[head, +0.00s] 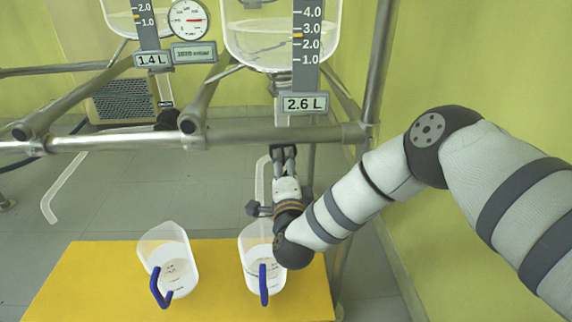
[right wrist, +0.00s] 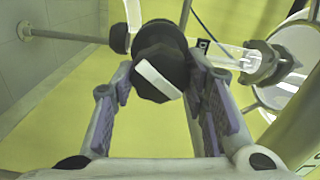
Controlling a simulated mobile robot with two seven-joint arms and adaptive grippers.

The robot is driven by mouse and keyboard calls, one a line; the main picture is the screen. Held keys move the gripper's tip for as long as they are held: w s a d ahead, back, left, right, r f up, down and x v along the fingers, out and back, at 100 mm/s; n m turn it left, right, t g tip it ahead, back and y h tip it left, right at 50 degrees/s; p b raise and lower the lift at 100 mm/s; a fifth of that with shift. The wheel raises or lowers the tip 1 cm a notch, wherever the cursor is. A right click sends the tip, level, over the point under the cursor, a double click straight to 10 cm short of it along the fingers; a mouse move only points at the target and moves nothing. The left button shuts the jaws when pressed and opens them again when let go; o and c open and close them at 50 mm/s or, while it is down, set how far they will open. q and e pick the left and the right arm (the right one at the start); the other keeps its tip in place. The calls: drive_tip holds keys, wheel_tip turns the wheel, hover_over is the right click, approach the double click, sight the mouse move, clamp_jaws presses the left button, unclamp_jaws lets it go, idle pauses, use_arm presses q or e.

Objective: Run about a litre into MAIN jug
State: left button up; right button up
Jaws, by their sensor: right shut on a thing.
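The right glass vessel (head: 262,45) holds clear liquid, and its display (head: 305,104) reads 2.6 L. My right gripper (head: 283,158) is under this vessel. In the right wrist view its two purple-padded fingers are shut on a black valve knob (right wrist: 172,58) with a white bar across its face. A clear outlet tube (head: 261,178) hangs beside the gripper above the right jug (head: 252,248). That jug and the left jug (head: 150,250) are clear with blue handles. Their writing is too small to read, so I cannot tell which is MAIN. My left gripper is not in view.
The jugs stand on a yellow platform (head: 95,285). A metal frame rail (head: 90,142) crosses above them. The left vessel (head: 120,18) has a display (head: 152,60) reading 1.4 L. A round gauge (head: 188,19) hangs between the vessels. Another bent tube (head: 68,180) hangs left.

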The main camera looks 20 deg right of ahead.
drive_tip(key=m, duration=0.4)
drive_tip(key=shift+f+m, duration=0.1)
drive_tip(key=shift+m, duration=0.2)
drive_tip(key=m, duration=0.5)
drive_tip(key=shift+b, duration=0.35)
drive_tip(key=shift+m, duration=0.3)
drive_tip(key=o, duration=1.1)
drive_tip(key=shift+o, duration=0.2)
drive_tip(key=v, duration=1.2)
